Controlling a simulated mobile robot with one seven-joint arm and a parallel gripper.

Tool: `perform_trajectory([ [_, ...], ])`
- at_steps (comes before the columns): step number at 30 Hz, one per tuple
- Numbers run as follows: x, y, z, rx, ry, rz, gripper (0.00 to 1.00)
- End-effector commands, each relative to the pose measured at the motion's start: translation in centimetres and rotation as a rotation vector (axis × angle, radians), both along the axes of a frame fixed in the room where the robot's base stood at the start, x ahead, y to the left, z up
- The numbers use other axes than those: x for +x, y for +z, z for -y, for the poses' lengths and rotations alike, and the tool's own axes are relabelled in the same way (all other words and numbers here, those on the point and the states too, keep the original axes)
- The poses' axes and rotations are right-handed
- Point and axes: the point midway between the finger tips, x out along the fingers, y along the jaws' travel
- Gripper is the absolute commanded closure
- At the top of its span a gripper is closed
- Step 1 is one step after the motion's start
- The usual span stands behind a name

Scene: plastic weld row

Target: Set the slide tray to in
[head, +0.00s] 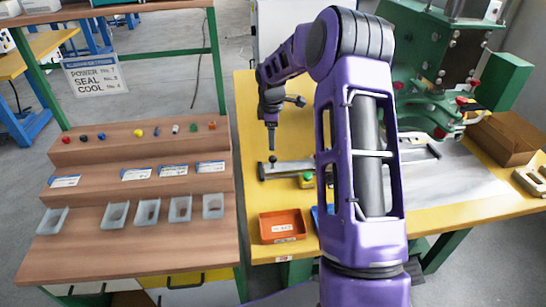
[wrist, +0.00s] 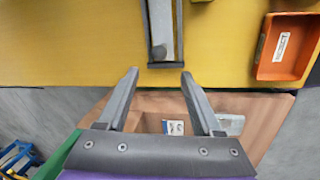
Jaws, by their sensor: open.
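The slide tray (head: 290,168) is a long grey metal piece on the yellow table, with a dark knob (head: 272,159) standing near its left end. My arm hides its middle, and a grey stretch shows again to the right of the arm. In the wrist view the tray's end (wrist: 165,64) lies just beyond my fingertips, roughly centred between them. My gripper (wrist: 160,73) is open and empty. In the head view my gripper (head: 271,148) points down close above the knob; I cannot tell whether it touches it.
An orange bin (head: 283,226) stands at the table's front left; a blue bin (head: 322,218) is partly behind my arm. A green press (head: 435,105) stands back right. A brown stepped rack (head: 140,160) with small parts and grey cups is left, across a gap.

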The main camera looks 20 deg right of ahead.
Motion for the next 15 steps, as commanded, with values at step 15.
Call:
perform_trajectory([
  [15,1.6,-9.2,0.7,0.001,-0.001,-0.001,0.33],
])
